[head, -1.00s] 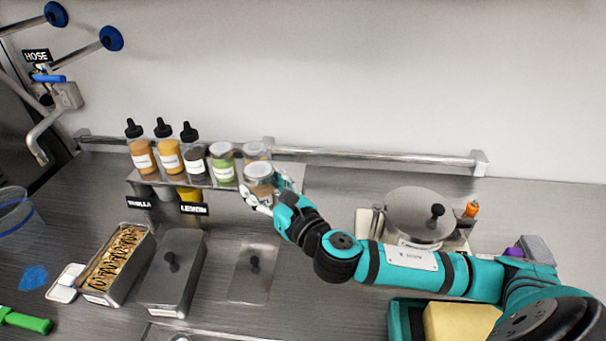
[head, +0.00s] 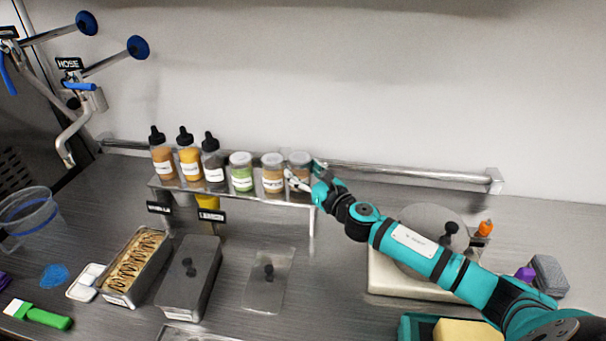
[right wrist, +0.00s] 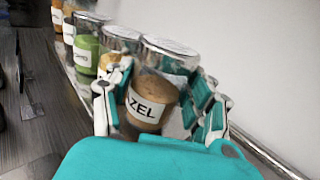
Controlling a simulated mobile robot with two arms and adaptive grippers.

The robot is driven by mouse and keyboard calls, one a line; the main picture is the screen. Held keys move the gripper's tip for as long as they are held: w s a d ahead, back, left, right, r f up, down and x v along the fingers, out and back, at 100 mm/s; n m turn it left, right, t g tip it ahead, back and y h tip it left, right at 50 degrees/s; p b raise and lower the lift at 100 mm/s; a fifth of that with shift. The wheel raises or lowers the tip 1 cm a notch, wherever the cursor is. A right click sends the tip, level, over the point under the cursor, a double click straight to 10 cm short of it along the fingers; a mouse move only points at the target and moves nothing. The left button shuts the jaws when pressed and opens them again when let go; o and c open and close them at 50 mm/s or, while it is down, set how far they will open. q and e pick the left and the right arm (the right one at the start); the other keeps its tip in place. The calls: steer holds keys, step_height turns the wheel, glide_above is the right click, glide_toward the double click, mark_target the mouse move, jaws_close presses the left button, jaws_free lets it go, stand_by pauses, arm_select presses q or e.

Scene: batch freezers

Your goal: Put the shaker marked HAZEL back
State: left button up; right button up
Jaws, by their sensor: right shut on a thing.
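The HAZEL shaker (head: 300,166) is a clear jar with a grey lid and brown powder, at the right end of the rack (head: 240,193). In the right wrist view its white label (right wrist: 145,108) shows the letters "ZEL". My right gripper (head: 306,177) is shut on it, one finger on each side; the fingers (right wrist: 158,105) also show in the right wrist view. The shaker looks upright at shelf level; I cannot tell whether its base touches the shelf. A tan shaker (head: 273,173) stands just left of it, then a green one (head: 241,172). My left gripper is out of view.
Three squeeze bottles (head: 189,157) fill the rack's left part. A wall rail (head: 420,173) runs behind.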

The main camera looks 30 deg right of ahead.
steer(key=shift+f, duration=0.45)
steer(key=shift+f, duration=0.1)
steer(key=o, duration=1.2)
